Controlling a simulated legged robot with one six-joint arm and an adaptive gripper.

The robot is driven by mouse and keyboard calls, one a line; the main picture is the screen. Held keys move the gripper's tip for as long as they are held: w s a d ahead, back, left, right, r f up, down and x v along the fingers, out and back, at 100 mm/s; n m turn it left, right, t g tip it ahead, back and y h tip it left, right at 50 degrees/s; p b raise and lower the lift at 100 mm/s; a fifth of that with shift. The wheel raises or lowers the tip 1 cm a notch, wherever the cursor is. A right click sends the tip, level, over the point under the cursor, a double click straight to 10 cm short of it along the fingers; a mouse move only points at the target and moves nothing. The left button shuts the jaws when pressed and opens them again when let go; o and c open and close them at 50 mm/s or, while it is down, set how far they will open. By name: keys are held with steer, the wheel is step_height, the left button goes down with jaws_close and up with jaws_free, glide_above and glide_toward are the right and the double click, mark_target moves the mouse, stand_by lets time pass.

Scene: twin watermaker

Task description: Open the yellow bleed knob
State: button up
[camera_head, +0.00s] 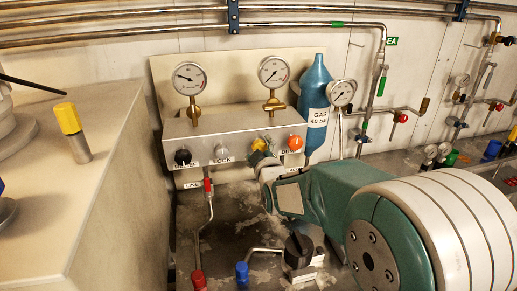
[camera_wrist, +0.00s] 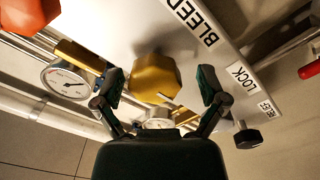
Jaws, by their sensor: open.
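The yellow bleed knob (camera_wrist: 155,77) shows large in the wrist view, beside the BLEED label on the metal panel. My gripper (camera_wrist: 161,86) is open, with one dark finger on each side of the knob. A gap shows between each finger and the knob, so it is not gripped. I cannot tell how deep the fingers reach around it. In the head view the yellow knob (camera_head: 259,145) is on the panel front, partly hidden by my gripper (camera_head: 266,160) just in front of it.
An orange knob (camera_head: 295,142) sits close to the right of the yellow one. A grey LOCK knob (camera_head: 221,153) and a black knob (camera_head: 182,156) are to its left. Gauges (camera_head: 273,72) stand above the panel (camera_head: 205,127). A blue gas bottle (camera_head: 316,95) stands behind.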

steer(key=v, duration=1.2)
steer(key=s+d+f+m+g+h, duration=0.1)
steer(key=s+d+m+g, duration=0.2)
steer(key=s, duration=0.5)
steer(key=s+d+f+m+g+h, duration=0.1)
steer(key=s+d+m+g, duration=0.2)
steer(key=s, duration=0.5)
steer(key=s+d+f+m+g+h, duration=0.1)
steer(key=s+d+m+g, duration=0.3)
steer(key=s, duration=0.4)
steer(key=shift+f+m+g+h, duration=0.2)
steer(key=shift+m+g+h, duration=0.2)
steer(key=shift+m+g, duration=0.45)
